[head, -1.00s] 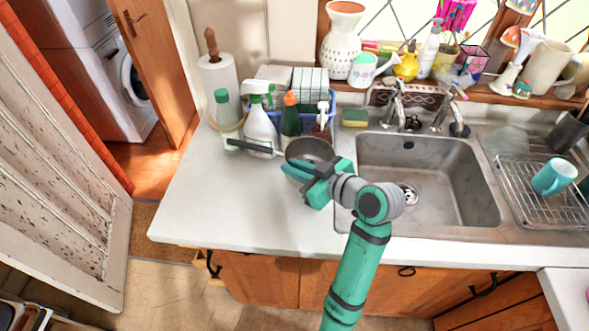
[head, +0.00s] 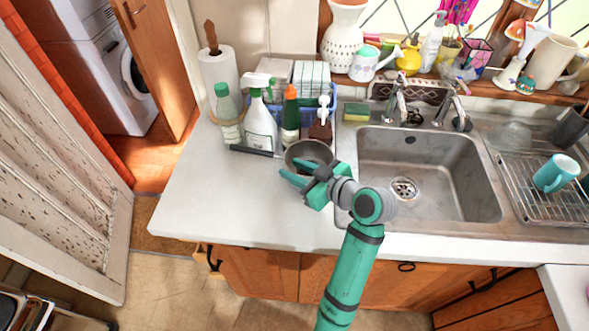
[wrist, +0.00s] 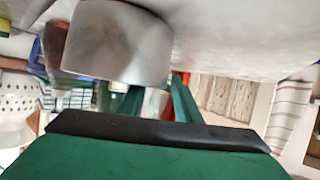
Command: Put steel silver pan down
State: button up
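The steel silver pan (head: 318,151) sits upright on the white counter, left of the sink. Its dark handle (head: 254,151) points left, in front of the bottles. My gripper (head: 290,170) is at the pan's near side, with its two green fingers spread apart. In the wrist view the pan (wrist: 120,45) shows large, its base against the counter surface, in a picture that looks upside down. The green fingers (wrist: 158,98) show there with a gap between them. The pan hides part of one finger, and I cannot tell whether the fingers touch it.
A spray bottle (head: 260,125), a green bottle (head: 290,118) and a soap dispenser (head: 321,125) stand close behind the pan. The sink (head: 430,185) is to the right. The counter (head: 215,195) is clear at the front left.

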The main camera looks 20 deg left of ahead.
jog(key=v, duration=1.2)
dwell(0.4)
